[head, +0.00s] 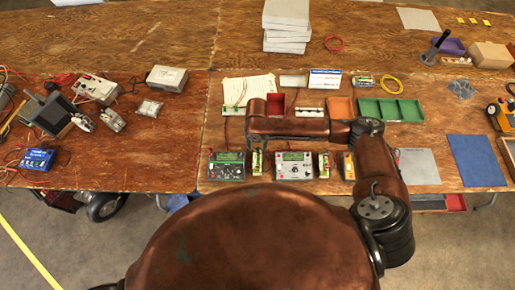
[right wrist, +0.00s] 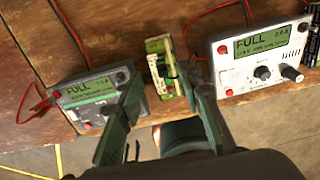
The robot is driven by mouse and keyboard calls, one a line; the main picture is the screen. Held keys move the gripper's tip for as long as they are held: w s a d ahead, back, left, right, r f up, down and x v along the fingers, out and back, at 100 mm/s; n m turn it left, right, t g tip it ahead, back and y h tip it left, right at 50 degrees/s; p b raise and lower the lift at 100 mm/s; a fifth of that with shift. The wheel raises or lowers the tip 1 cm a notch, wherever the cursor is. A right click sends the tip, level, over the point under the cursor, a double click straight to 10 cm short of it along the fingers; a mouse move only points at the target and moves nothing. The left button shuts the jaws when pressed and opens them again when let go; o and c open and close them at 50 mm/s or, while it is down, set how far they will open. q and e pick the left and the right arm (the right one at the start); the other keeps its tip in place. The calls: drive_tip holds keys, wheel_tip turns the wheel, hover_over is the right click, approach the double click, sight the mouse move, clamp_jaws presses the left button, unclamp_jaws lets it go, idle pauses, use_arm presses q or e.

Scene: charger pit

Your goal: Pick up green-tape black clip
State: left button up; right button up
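A small upright pack with green and pale wrapping and dark parts (right wrist: 166,68) stands between two chargers; it also shows in the head view (head: 257,162). I take it for the green-tape black clip, though the tape is hard to make out. In the right wrist view, my right gripper (right wrist: 166,80) is open, with one finger on each side of the pack and gaps visible. I cannot tell how far above it the fingertips are. In the head view, the right arm reaches over the table and its fingers are not clear. My left gripper is out of view.
A dark charger (head: 226,166) and a white charger (head: 293,167), both reading FULL in the wrist view, flank the pack closely. A similar pack (head: 323,165) stands right of the white charger. Green tray (head: 391,110) and red tray (head: 275,105) lie behind.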

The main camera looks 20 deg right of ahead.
sight(258, 148)
drive_tip(key=shift+d+f, duration=0.15)
drive_tip(key=shift+f, duration=2.35)
drive_tip(key=shift+c, duration=0.3)
clamp_jaws()
drive_tip(key=shift+r, duration=0.6)
drive_tip(key=s+a+r, duration=0.3)
drive_tip(key=s+r, duration=0.8)
drive_tip(key=s, duration=0.2)
drive_tip(key=shift+s+a+r, duration=0.25)
drive_tip(key=shift+a+r, duration=0.15)
